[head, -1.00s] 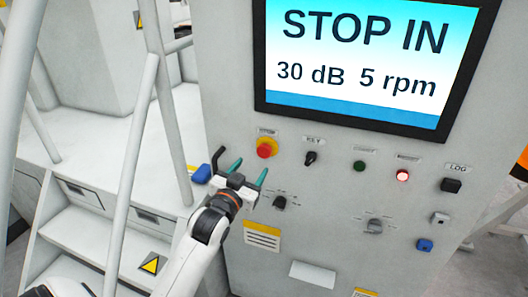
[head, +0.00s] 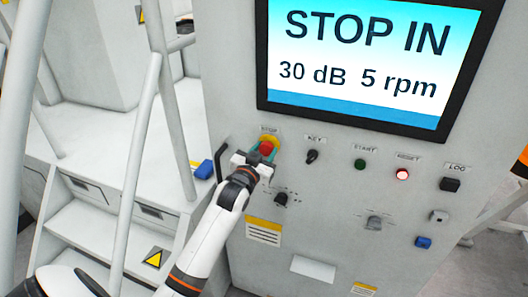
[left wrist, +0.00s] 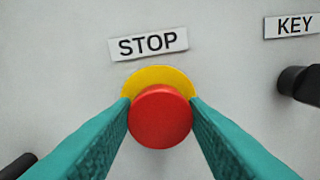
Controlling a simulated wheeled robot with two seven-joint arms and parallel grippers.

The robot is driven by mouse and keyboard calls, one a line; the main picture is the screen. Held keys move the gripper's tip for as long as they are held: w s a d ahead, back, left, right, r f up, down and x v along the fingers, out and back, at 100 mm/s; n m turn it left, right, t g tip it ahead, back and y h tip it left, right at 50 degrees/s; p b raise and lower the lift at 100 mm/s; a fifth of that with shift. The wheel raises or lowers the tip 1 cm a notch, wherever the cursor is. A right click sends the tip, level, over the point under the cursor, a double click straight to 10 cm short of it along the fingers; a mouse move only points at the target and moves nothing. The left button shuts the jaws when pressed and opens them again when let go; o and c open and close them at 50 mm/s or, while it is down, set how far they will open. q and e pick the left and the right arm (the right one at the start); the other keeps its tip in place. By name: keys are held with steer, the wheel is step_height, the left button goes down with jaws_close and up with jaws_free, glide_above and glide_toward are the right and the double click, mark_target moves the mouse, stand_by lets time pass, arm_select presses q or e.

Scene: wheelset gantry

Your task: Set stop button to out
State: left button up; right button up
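The stop button (head: 267,148) is a red mushroom head on a yellow collar, under a STOP label on the grey panel. In the left wrist view the red head (left wrist: 160,116) sits centred between the two teal fingers. My left gripper (head: 264,151) is at the button, with one finger on each side of the red head. The fingers appear to touch its sides, so the gripper looks shut on it. The screen (head: 362,60) reads "STOP IN", "30 dB", "5 rpm". My right gripper is not in view.
To the button's right are the black key switch (head: 312,156), green start button (head: 360,165), lit reset button (head: 402,174) and black log button (head: 450,184). A dark knob (head: 281,199) sits below. A black handle (head: 220,165) and stair rails (head: 133,180) stand to the left.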

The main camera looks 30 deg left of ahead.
arm_select(q)
jaws_close()
steer(key=shift+s+p, duration=0.2)
steer(key=shift+p, duration=0.2)
steer(key=shift+s+d+f, duration=0.1)
steer(key=shift+s+d, duration=0.05)
steer(key=shift+s, duration=0.3)
steer(key=shift+o, duration=1)
jaws_free()
steer(key=o, duration=0.3)
steer(key=shift+w, duration=0.15)
